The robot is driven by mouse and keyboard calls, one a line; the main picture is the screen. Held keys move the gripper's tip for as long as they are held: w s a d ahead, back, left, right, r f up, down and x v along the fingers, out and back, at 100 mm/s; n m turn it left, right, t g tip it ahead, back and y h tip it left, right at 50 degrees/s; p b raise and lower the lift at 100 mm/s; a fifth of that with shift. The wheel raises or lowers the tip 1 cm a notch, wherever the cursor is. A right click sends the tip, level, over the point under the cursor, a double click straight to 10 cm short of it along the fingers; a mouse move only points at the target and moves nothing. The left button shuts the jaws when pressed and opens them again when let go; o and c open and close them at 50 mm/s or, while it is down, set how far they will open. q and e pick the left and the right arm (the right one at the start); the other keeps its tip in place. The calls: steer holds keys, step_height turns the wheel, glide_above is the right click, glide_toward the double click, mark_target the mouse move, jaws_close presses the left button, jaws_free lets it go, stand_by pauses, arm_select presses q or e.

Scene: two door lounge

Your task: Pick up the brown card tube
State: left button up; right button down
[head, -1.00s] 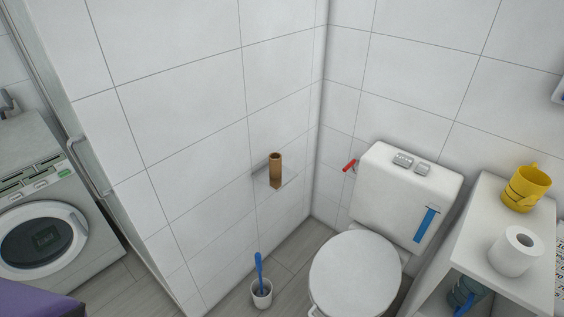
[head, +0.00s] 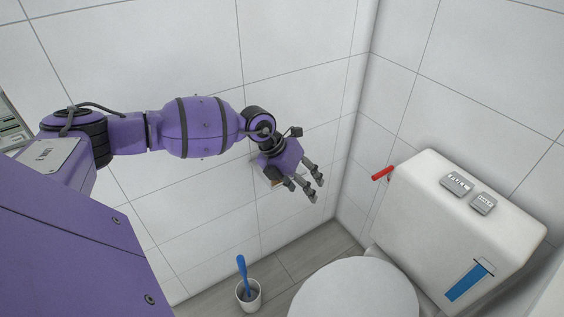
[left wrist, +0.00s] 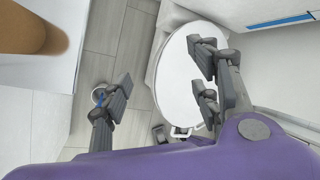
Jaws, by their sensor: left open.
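The brown card tube (left wrist: 32,30) shows at the top left of the left wrist view, cut off by the frame edge. It stands on a small pale wall shelf (left wrist: 85,14). In the head view my purple left hand hides nearly all of the tube and shelf; only a small brown patch shows under the hand. My left gripper (head: 306,187) is open and empty in front of the tiled wall. In the left wrist view its spread fingers (left wrist: 160,92) have nothing between them, and the tube lies outside them, to the upper left. My right gripper is not in view.
A white toilet (head: 352,292) with its cistern (head: 425,215) stands at the right. A red handle (head: 382,173) sticks out beside the cistern. A toilet brush in a white pot (head: 248,296) stands on the floor below the hand. Tiled walls meet in the corner behind.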

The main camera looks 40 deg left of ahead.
arm_select(q)
steer(key=w+a+r+t+y, duration=0.1)
steer(key=w+a+r+y, duration=0.1)
steer(key=a+r, duration=0.35)
steer(key=w+a+r+y, duration=0.2)
steer(key=w+a+y, duration=0.1)
steer(key=a, duration=0.5)
steer(key=x, duration=0.6)
steer(key=shift+w+f+b, duration=0.25)
steer(key=shift+f+b, duration=0.05)
steer(key=shift+w+a+f, duration=0.1)
steer(key=shift+f, duration=0.15)
steer(key=c, duration=0.7)
steer(key=shift+c, duration=0.6)
